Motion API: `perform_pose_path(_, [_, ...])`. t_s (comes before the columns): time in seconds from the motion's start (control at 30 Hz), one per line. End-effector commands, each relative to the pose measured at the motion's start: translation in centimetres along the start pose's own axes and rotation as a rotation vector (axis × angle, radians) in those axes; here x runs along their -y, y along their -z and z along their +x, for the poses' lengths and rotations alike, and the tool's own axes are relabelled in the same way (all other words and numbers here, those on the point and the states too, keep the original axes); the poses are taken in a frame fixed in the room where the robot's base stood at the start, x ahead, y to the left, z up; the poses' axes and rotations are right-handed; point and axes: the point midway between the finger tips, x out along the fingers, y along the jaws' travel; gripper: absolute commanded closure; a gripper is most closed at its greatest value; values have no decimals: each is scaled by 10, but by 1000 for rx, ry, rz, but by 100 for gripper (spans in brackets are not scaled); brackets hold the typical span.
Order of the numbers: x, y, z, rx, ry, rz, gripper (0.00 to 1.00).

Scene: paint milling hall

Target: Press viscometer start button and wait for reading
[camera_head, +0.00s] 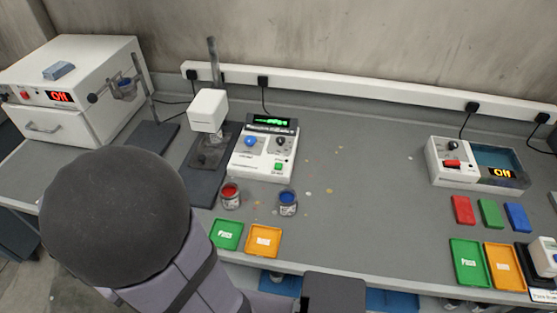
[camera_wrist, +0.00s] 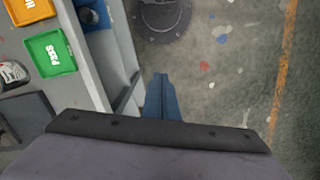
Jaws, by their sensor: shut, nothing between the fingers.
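The viscometer's white control box (camera_head: 262,160) stands on the bench left of the middle in the head view. It has a lit green display (camera_head: 271,121), too small to read, a blue knob (camera_head: 250,141), a dark knob and a green button (camera_head: 278,166) low on its right side. The viscometer stand's white head (camera_head: 208,110) is left of the box, over a dark plate. My gripper (camera_wrist: 161,82) shows in the wrist view with its blue fingers together and empty. It hangs over the floor beyond the bench's front edge, apart from the control box.
A red paint cup (camera_head: 231,197) and a blue paint cup (camera_head: 288,203) stand before the box. A green tray (camera_head: 227,234) and an orange tray (camera_head: 264,241) lie near the front edge. An oven (camera_head: 75,85) and a second device (camera_head: 465,165) both show "Off".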

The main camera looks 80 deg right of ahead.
Motion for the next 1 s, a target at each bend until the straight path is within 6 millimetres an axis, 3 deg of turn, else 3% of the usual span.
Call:
perform_pose_path(0.2, [-50,-19,-11,92,33,256,100])
perform_pose_path(0.5, [-100,-33,-20,156,155,666,100])
perform_pose_path(0.67, [-137,-18,-21,90,239,965,100])
perform_pose_path(0.8, [-194,6,-17,-51,276,1272,100])
perform_pose_path(1.0, [-273,33,-14,-265,239,1580,100])
